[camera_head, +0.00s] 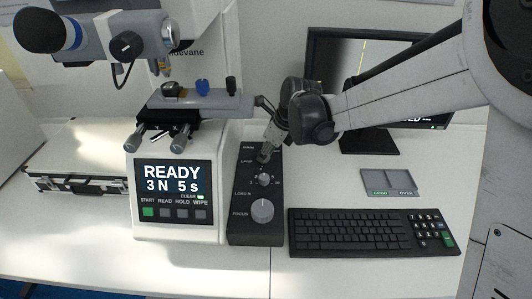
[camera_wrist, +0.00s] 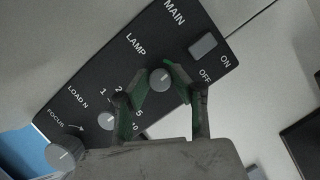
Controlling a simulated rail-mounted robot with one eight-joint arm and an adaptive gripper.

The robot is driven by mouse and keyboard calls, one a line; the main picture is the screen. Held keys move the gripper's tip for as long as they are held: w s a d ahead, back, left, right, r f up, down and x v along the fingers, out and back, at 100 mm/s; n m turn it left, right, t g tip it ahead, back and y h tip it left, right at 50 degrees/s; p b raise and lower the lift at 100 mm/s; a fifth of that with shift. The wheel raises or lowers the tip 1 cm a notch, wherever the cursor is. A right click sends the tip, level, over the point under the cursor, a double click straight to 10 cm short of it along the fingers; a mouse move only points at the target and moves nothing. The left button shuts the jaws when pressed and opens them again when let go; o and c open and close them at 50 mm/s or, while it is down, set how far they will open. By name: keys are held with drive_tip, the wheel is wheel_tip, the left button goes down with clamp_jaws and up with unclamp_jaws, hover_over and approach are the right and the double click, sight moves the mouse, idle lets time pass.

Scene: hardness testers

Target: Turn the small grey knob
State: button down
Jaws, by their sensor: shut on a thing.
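The small grey knob (camera_wrist: 160,79) sits beside the LAMP label on a black control panel (camera_head: 242,225). In the wrist view it is between my two greenish fingertips, with one finger on each side. My gripper (camera_head: 266,154) comes down from the upper right and is shut on this knob; it also shows in the wrist view (camera_wrist: 161,73). In the head view my fingers mostly hide the knob. A second grey knob for LOAD N (camera_head: 264,179) and a large FOCUS knob (camera_head: 262,210) are nearer the panel's front.
A white tester with a READY display (camera_head: 172,178) stands left of the panel. A black keyboard (camera_head: 365,232) and a small grey two-part tray (camera_head: 388,183) lie to the right. A monitor (camera_head: 335,60) stands behind my arm. The MAIN switch (camera_wrist: 203,46) is close to my right finger.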

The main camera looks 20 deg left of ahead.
drive_tip(key=n+g+b, duration=0.1)
drive_tip(key=n+g, duration=0.1)
drive_tip(key=n, duration=0.3)
drive_tip(key=shift+w+n, duration=0.1)
drive_tip(key=shift+n, duration=0.3)
drive_tip(key=n+g, duration=0.1)
drive_tip(key=n, duration=0.2)
drive_tip(key=n+g+h, duration=0.1)
drive_tip(key=n, duration=0.2)
drive_tip(key=shift+w+b, duration=0.1)
drive_tip(key=shift+b, duration=0.3)
drive_tip(key=n+h, duration=0.1)
drive_tip(key=n, duration=0.2)
drive_tip(key=n+g+h, duration=0.1)
drive_tip(key=n, duration=0.2)
drive_tip(key=shift+a+n, duration=0.15)
drive_tip(key=shift+n, duration=0.25)
drive_tip(key=n+h, duration=0.1)
drive_tip(key=n, duration=0.2)
drive_tip(key=n+h, duration=0.1)
drive_tip(key=n, duration=0.2)
drive_tip(key=shift+h, duration=0.3)
drive_tip(key=c, duration=1.5)
unclamp_jaws()
